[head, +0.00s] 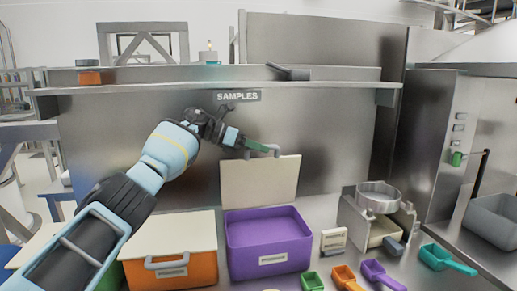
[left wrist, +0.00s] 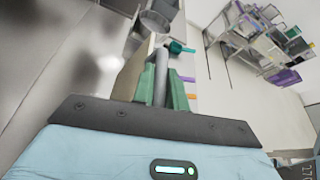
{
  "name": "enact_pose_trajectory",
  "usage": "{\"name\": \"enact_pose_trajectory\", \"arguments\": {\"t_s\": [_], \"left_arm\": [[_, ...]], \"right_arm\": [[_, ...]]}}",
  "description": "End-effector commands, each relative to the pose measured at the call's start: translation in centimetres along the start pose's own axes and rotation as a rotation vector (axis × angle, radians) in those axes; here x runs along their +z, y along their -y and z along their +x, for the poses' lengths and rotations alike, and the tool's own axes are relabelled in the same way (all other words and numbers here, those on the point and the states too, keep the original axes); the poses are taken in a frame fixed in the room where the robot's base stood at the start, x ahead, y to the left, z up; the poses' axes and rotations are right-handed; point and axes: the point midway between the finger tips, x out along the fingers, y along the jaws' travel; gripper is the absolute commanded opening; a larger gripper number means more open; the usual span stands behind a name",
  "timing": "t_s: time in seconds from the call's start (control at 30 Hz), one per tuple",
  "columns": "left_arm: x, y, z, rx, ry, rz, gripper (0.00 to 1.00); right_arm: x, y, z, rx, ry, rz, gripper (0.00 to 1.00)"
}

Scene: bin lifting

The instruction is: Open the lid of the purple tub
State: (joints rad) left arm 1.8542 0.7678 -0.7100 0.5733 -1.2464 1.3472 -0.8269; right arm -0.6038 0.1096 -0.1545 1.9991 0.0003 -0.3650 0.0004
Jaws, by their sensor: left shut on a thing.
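The purple tub (head: 267,255) stands on the steel counter with its top uncovered, and its inside looks empty. Its cream lid (head: 260,182) stands nearly upright at the tub's back edge. My left gripper (head: 260,148) is at the top edge of the lid, its green fingers shut on the grey lid handle (head: 273,149). In the left wrist view the handle (left wrist: 160,72) lies between the green fingers (left wrist: 163,95). My right gripper is in neither view.
An orange tub (head: 183,270) with its cream lid down stands left of the purple tub. Green, orange, purple and teal scoops (head: 446,258) lie at the front right. A sieve stand (head: 377,205) is to the right. A steel shelf (head: 200,87) runs above.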

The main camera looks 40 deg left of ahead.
Motion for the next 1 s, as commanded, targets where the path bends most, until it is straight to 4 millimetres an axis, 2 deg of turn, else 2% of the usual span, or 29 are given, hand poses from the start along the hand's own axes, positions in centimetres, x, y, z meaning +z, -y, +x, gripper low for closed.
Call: {"name": "enact_pose_trajectory", "arguments": {"t_s": [0.2, 0.23, 0.4, 0.73, 1.0], "left_arm": [[-0.2, -0.1, 0.1, 0.001, -0.006, -0.001, 0.0], [-0.2, -0.1, 0.1, 0.001, -0.006, -0.001, 0.16], [-0.2, -0.1, 0.1, 0.001, -0.005, -0.001, 0.36], [-0.1, -0.1, -0.3, 0.002, -0.002, 0.0, 0.36], [-0.2, -0.1, -4.1, 0.003, -0.002, 0.0, 0.36]], "right_arm": [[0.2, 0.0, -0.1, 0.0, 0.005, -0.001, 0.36], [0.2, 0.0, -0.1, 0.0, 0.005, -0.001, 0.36], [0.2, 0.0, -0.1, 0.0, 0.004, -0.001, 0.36], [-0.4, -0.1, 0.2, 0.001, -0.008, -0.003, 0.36], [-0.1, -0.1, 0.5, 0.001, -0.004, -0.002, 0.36]]}}
